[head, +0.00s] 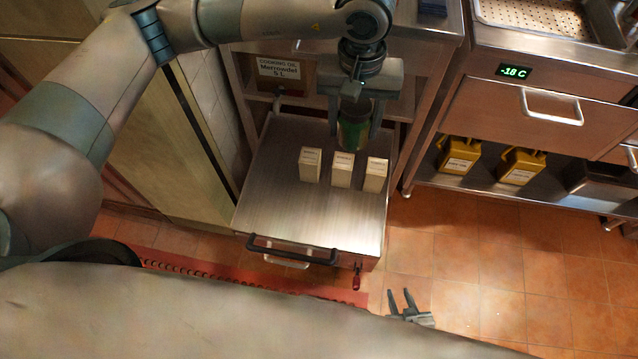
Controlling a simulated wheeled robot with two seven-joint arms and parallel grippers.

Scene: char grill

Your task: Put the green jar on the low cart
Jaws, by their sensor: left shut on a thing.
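The green jar (352,134) is between the fingers of my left gripper (354,122), which is shut on it. The jar's upper part is hidden by the gripper. The jar shows over the back right part of the low cart (270,197), behind the white cartons; I cannot tell whether it touches the top. The cart has a bare metal top and a dark handle (292,252) at its front. My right gripper (404,303) is low at the bottom of the view, over the tiled floor, with its fingers apart and nothing between them.
Three white cartons (343,170) stand in a row on the cart's right half; its left and front are clear. A shelf with a cooking oil box (279,72) is behind. Yellow containers (458,156) sit on the low shelf at right, under a metal drawer (540,108).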

